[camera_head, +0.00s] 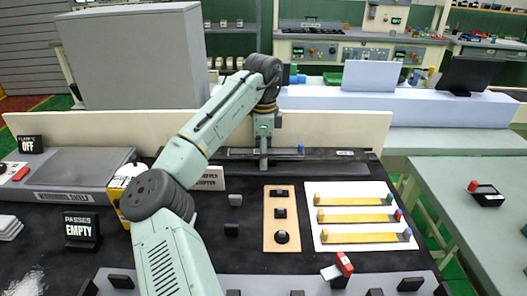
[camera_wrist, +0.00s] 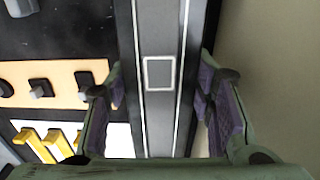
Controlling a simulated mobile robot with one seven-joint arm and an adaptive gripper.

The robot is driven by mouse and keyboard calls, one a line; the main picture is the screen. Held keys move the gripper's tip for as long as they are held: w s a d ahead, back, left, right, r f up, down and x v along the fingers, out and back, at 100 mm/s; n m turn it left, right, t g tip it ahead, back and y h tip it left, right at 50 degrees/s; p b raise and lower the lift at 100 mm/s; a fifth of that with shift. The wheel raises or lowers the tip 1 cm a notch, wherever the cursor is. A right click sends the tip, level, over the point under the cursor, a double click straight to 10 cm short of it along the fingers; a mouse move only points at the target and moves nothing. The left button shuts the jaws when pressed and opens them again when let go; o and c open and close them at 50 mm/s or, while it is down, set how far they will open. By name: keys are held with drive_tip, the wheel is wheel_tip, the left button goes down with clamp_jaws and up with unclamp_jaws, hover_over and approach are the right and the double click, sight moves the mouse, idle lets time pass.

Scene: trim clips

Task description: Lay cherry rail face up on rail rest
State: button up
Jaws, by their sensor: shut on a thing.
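My gripper (camera_head: 264,166) points straight down at the back of the black table. In the wrist view, my gripper (camera_wrist: 163,100) has its purple-padded fingers on both sides of a long dark bar (camera_wrist: 160,120) with two white lines and a pale square outline, and is shut on it. In the head view this dark bar (camera_head: 325,155) runs along the back edge, with a small blue piece near its middle. Its colour does not show which rail it is. Three yellow strips (camera_head: 352,217) with green, red and blue ends lie on a white board. I cannot identify the rail rest.
A tan board (camera_head: 269,245) with dark knobs lies left of the white board (camera_head: 325,238). A low cream wall (camera_head: 330,128) stands behind the bar. A red-topped clip (camera_head: 344,264) is near the front. Signs reading OFF (camera_head: 31,144) and EMPTY (camera_head: 80,229) stand left.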

drive_tip(key=shift+f, duration=0.55)
idle(0.4)
drive_tip(key=o, duration=1.6)
wheel_tip(320, 180, up, 12)
